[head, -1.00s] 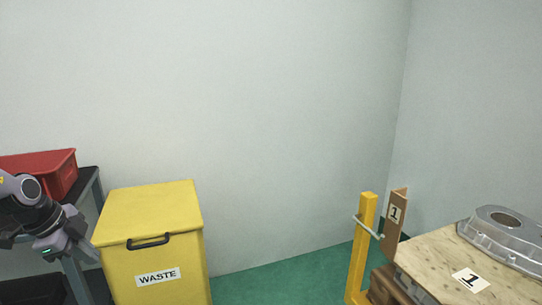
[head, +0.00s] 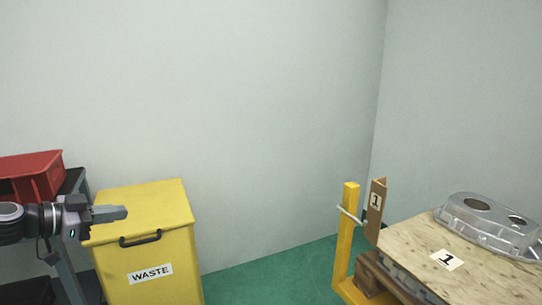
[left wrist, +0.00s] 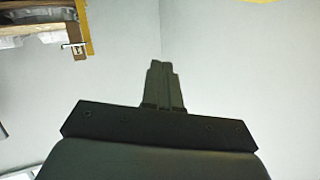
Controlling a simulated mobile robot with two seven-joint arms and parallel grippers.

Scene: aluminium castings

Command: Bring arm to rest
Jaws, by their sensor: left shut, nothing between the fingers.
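My left gripper (head: 108,214) reaches in from the left edge of the head view, pointing right, in front of the top of the yellow waste bin in the picture. Its fingers are together with nothing between them. In the left wrist view the closed fingers (left wrist: 162,85) stand out against the pale wall. My right gripper is not in view.
The yellow waste bin (head: 160,245) with a black handle stands at the lower left. A red crate (head: 42,175) sits on a dark shelf behind my arm. At right, a metal casting (head: 480,222) lies on a wooden board (head: 415,250) beside a yellow post (head: 345,235).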

